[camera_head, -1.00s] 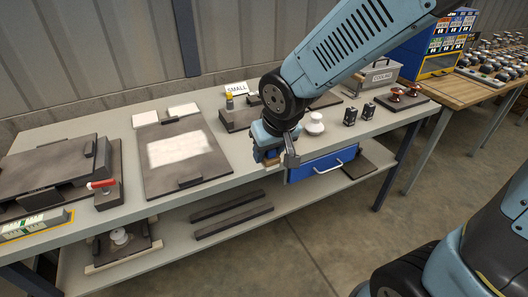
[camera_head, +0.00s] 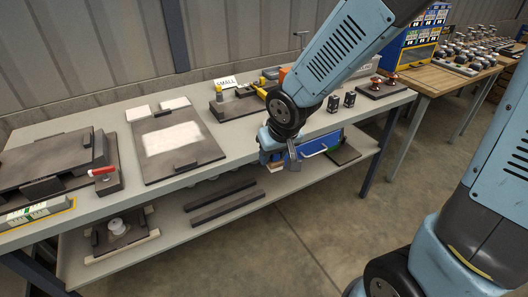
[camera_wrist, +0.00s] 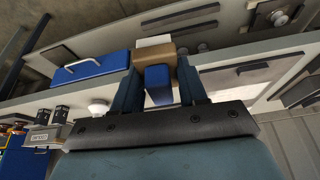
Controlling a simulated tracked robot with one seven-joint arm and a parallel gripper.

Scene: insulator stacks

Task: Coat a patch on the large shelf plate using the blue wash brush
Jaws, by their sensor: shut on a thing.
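My gripper (camera_wrist: 157,80) is shut on the blue wash brush (camera_wrist: 157,88). In the wrist view the blue handle lies between the fingers, with a tan block (camera_wrist: 153,55) and a pale end (camera_wrist: 153,41) beyond them. In the head view my gripper (camera_head: 284,158) hangs in front of the workbench edge, by the blue drawer, and the brush shows only as a small tan bit. A dark plate (camera_head: 103,247) with a white round piece on it lies on the lower shelf at left; I cannot tell if it is the large shelf plate.
The workbench carries a dark plate with a white patch (camera_head: 172,138) and a red-handled tool (camera_head: 103,171). The blue drawer (camera_head: 317,147) is under the bench. Dark bars (camera_head: 228,203) lie on the lower shelf (camera_head: 170,236). The floor in front is clear.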

